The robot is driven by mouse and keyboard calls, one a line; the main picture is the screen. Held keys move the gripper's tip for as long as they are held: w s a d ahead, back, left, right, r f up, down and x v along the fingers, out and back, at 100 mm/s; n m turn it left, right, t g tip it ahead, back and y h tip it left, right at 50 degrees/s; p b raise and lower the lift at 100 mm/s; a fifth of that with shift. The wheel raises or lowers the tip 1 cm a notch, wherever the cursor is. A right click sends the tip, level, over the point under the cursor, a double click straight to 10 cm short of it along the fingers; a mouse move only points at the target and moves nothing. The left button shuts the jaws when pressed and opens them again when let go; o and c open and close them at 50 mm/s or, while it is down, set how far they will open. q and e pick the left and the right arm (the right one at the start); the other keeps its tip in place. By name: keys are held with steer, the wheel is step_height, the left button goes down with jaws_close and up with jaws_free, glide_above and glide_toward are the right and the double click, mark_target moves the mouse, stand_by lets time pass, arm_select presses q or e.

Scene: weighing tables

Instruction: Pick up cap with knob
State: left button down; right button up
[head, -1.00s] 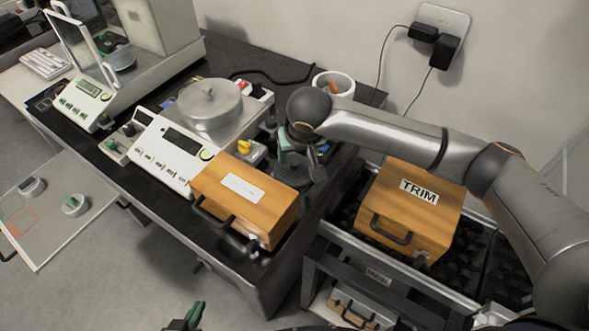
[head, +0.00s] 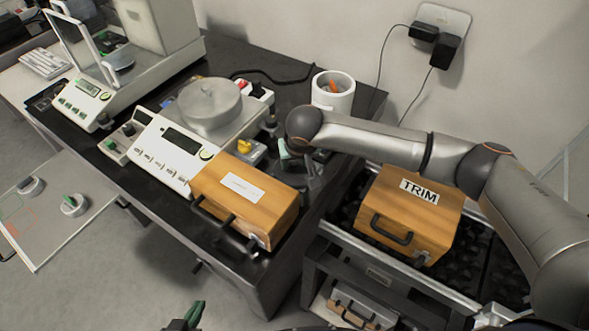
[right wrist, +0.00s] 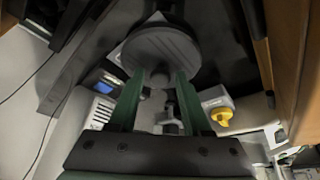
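A dark grey round cap with a knob (right wrist: 160,52) shows in the right wrist view, just beyond my right fingertips. Its small knob lies between the two green fingers, with a narrow gap seen on each side. My right gripper (right wrist: 161,78) looks open around the knob. In the head view my right gripper (head: 297,165) is low over the table's right end, and the wrist and fingers hide most of the cap. My left gripper (head: 188,318) shows only as a green finger part at the bottom edge; its opening cannot be judged.
A balance (head: 172,150) with a silver lidded pot (head: 208,104) stands left of my right gripper. A wooden box (head: 245,205) is in front, a yellow-knobbed item (head: 244,146) close by. A white cup (head: 333,95) stands behind; the TRIM box (head: 408,215) is to the right.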

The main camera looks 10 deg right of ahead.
jaws_close()
stand_by(0.4)
